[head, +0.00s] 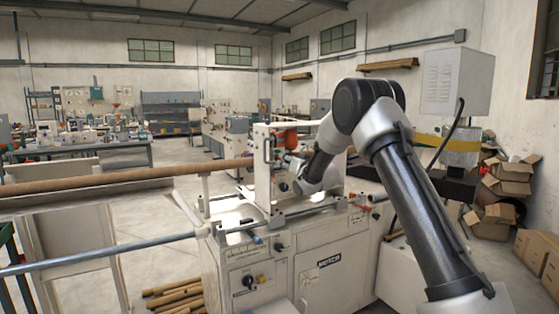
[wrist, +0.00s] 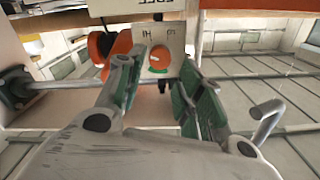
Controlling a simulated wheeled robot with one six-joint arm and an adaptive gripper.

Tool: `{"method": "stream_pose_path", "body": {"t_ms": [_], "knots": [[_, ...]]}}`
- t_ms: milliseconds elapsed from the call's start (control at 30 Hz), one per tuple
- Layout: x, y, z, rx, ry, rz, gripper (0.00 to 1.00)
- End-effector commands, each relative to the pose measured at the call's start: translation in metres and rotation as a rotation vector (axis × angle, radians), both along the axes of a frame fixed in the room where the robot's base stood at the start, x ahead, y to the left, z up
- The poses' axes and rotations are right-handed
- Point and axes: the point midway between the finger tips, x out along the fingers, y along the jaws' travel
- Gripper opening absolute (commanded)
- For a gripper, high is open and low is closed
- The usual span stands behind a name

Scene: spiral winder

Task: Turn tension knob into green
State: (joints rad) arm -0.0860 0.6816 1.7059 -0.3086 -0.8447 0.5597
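The tension knob (wrist: 160,58) shows in the wrist view on a pale plate marked with upside-down letters, including HI. Its round face looks orange-red, with a green band (wrist: 157,70) along its lower edge in the picture. Where its pointer stands is too small to tell. My gripper (wrist: 161,68) is open, with one green-padded finger on each side of the knob. Whether either finger touches it I cannot tell. In the head view my arm reaches down to the upright panel of the winder, and the knob cannot be made out there.
The winder's white cabinet (head: 335,270) stands below, with a selector and switches on its front. A long brown tube (head: 120,181) and a metal bar (head: 110,254) extend left. In the wrist view, an orange roller (wrist: 117,48) and metal rod (wrist: 65,83) lie left of the knob.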

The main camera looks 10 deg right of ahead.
Motion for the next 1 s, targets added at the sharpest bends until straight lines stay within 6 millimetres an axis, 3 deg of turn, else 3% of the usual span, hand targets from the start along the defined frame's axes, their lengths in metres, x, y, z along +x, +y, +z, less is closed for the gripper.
{"method": "stream_pose_path", "body": {"t_ms": [333,733,900,1000], "knots": [[0.053,0.018,-0.002,-0.003,0.002,0.000,0.37],[0.063,0.021,-0.001,-0.002,0.003,-0.001,0.37],[0.063,0.020,-0.001,-0.002,0.003,-0.001,0.06],[0.063,0.020,-0.001,-0.002,0.003,-0.001,0.03]]}}
